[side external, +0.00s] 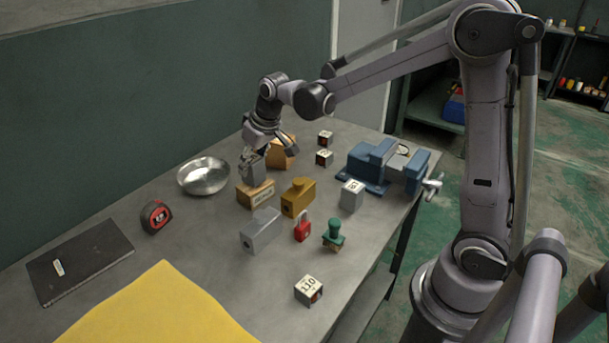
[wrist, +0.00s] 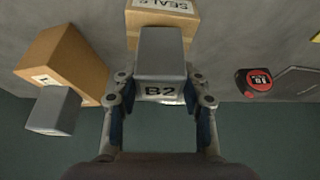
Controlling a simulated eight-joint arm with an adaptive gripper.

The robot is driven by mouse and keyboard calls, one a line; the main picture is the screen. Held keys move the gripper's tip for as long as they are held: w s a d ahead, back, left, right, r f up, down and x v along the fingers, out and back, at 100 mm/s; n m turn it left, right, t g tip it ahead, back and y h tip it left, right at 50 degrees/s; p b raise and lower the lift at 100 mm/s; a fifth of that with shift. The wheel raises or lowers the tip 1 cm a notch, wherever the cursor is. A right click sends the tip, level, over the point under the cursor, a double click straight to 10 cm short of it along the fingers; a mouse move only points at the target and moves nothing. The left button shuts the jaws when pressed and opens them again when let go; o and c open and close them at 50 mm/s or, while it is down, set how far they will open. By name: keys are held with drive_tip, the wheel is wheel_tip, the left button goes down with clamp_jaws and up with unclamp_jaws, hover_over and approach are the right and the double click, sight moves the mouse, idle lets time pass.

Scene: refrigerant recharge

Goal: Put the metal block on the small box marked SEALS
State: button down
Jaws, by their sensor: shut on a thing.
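My gripper (side external: 254,158) is shut on a grey metal block (side external: 254,177). In the wrist view, the fingers (wrist: 160,105) are on both sides of the metal block (wrist: 162,50), whose near face is marked B2. The small tan box marked SEALS (side external: 256,196) is directly below the block in the side view. In the wrist view the SEALS box (wrist: 158,22) shows past the block, which hides part of it. The block looks upright over the box top, with its lower end at or very near it. I cannot tell whether they touch.
A larger brown box (side external: 281,155) stands close behind the gripper; a grey block (wrist: 54,110) shows by it in the wrist view. A metal bowl (side external: 204,176) is left, a brass block (side external: 298,197) right. A tape measure (side external: 156,216) and blue vise (side external: 374,167) stand farther off.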

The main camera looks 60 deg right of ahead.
drive_tip(key=shift+f, duration=0.35)
drive_tip(key=shift+f, duration=0.15)
drive_tip(key=c, duration=0.7)
unclamp_jaws()
drive_tip(key=shift+c, duration=0.2)
drive_tip(key=v, duration=1.2)
drive_tip(key=s+a+f+t, duration=0.1)
drive_tip(key=s+f, duration=0.2)
drive_tip(key=s, duration=0.5)
drive_tip(key=s+a+f+t, duration=0.1)
drive_tip(key=s+a+f, duration=0.1)
drive_tip(key=s, duration=0.7)
drive_tip(key=shift+s+f+t, duration=0.15)
drive_tip(key=shift+f+t, duration=0.25)
drive_tip(key=shift+f, duration=0.1)
